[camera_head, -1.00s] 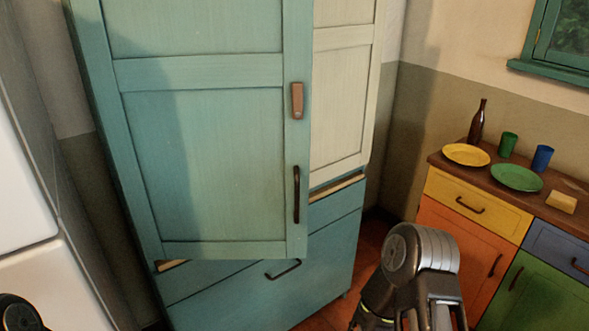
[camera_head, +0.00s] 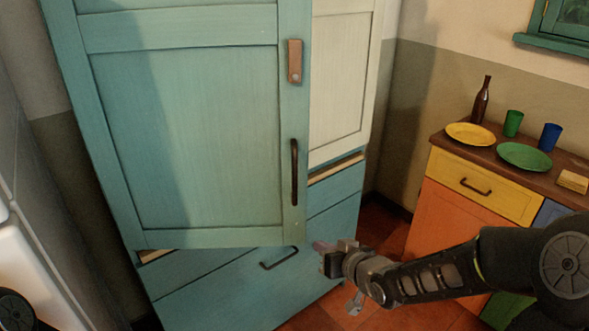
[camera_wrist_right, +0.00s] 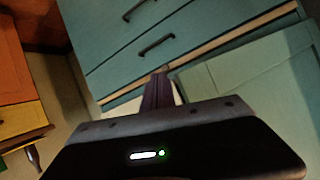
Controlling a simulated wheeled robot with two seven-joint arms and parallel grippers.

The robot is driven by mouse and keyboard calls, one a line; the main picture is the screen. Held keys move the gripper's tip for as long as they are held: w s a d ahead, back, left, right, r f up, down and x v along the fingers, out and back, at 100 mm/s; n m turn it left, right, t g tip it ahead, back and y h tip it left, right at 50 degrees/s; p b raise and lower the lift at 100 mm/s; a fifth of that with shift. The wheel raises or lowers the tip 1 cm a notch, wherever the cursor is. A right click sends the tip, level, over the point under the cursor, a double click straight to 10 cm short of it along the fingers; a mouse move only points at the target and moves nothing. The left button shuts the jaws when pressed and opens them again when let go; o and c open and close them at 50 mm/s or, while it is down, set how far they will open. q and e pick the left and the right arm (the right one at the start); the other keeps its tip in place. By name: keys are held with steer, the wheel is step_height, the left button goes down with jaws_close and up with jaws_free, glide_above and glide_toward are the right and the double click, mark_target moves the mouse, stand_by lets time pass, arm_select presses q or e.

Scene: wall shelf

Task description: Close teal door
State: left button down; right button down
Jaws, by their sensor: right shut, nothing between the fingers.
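The teal door (camera_head: 185,140) fills the left half of the head view. It stands out from the cabinet, its bottom edge hanging in front of the teal drawers (camera_head: 235,290). It has a dark bar handle (camera_head: 294,172) and a brown plate (camera_head: 295,61) near its right edge. It also shows at the right of the right wrist view (camera_wrist_right: 250,85). My right gripper (camera_head: 322,250) is shut and empty, just right of and below the door's lower right corner; I cannot tell if they touch. Its fingers show in the right wrist view (camera_wrist_right: 158,92). My left gripper is out of view.
A cream door (camera_head: 338,80) is right of the teal one. A counter at the right holds a yellow plate (camera_head: 470,134), a green plate (camera_head: 524,156), a bottle (camera_head: 481,102) and two cups. A white appliance (camera_head: 25,275) stands at left. Red floor (camera_head: 385,228) lies between cabinet and counter.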

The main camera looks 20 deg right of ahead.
step_height(320, 180, up, 19)
steer(key=s+n+t+y+b, duration=0.1)
steer(key=s+n+t+y, duration=0.1)
steer(key=n+t+y, duration=0.1)
steer(key=shift+d+f+n+t, duration=0.15)
steer(key=shift+d+n+t, duration=0.25)
steer(key=shift+n+t, duration=0.3)
steer(key=shift+w, duration=0.1)
